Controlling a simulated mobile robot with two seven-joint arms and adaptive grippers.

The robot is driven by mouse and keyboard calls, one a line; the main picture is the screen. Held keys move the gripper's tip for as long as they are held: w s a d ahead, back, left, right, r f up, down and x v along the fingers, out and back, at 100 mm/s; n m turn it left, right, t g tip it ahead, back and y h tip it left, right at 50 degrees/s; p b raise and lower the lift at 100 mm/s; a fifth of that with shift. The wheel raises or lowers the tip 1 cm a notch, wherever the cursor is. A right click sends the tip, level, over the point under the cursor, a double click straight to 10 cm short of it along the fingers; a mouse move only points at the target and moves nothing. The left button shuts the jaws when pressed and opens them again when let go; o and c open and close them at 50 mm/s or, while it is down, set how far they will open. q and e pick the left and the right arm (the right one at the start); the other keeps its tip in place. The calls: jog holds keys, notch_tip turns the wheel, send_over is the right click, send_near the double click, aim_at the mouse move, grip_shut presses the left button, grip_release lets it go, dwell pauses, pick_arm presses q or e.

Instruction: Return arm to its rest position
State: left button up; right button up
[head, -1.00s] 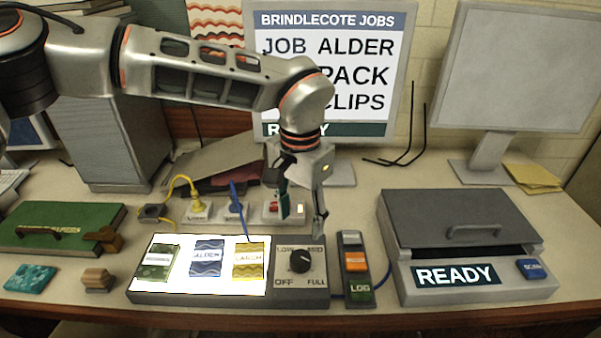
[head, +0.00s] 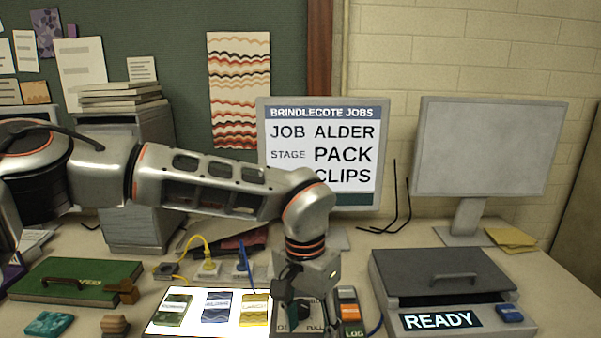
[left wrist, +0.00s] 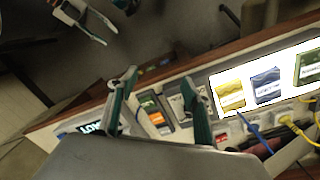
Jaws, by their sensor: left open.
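My left arm reaches in from the left in the head view. Its gripper (head: 304,312) hangs in front of the dial at the right end of the lit panel (head: 180,330) and hides most of that dial. In the left wrist view the two teal-padded fingers of the left gripper (left wrist: 160,88) stand apart with nothing between them. At the top left of that view, silver and teal parts that look like my right gripper (left wrist: 92,20) hang off the desk's front side, cut by the frame edge. The right gripper does not show in the head view.
Yellow, blue and green packets lie on the lit panel. A switch box (head: 349,312) stands right of the gripper, then a grey lidded READY machine (head: 440,270). A green board (head: 75,280) lies left. Two monitors (head: 320,110) (head: 487,150) stand behind.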

pick_arm(q)
jog(key=s+d+n+g+h, duration=0.6)
jog(key=s+d+g+h, duration=0.1)
jog(key=s+d, duration=0.95)
jog(key=d+r+n+h, duration=0.6)
jog(key=r+n+h, duration=0.5)
jog(key=n, duration=0.1)
jog(key=w+a+n+t+h, duration=0.55)
jog(key=w+n+t, duration=0.65)
jog(key=n, duration=0.8)
jog(key=w+a+f+n+t+y, duration=0.4)
jog(key=a+f+n+t+y, duration=0.15)
jog(key=a+f+n, duration=0.35)
jog(key=w+a+f+n+t+y, duration=0.4)
jog(key=a+f+n+t+y, duration=0.15)
jog(key=n, duration=0.45)
jog(key=s+a+f+n+g+y, duration=0.1)
jog(key=s+a+f+n+y, duration=0.5)
jog(key=a+f, duration=0.55)
jog(key=s+a+f+n+g+y, duration=0.25)
jog(key=a+f+n, duration=0.55)
jog(key=f, duration=0.7)
jog(key=s+a+f+n+g+y, duration=0.1)
jog(key=s+a+f+n+y, duration=0.1)
jog(key=s+a+f+n, duration=0.2)
jog(key=s+a+f, duration=0.3)
jog(key=s, duration=0.2)
jog(key=shift+s+g+y, duration=0.15)
jog(key=shift+g+y, duration=0.15)
jog(key=shift+g, duration=0.05)
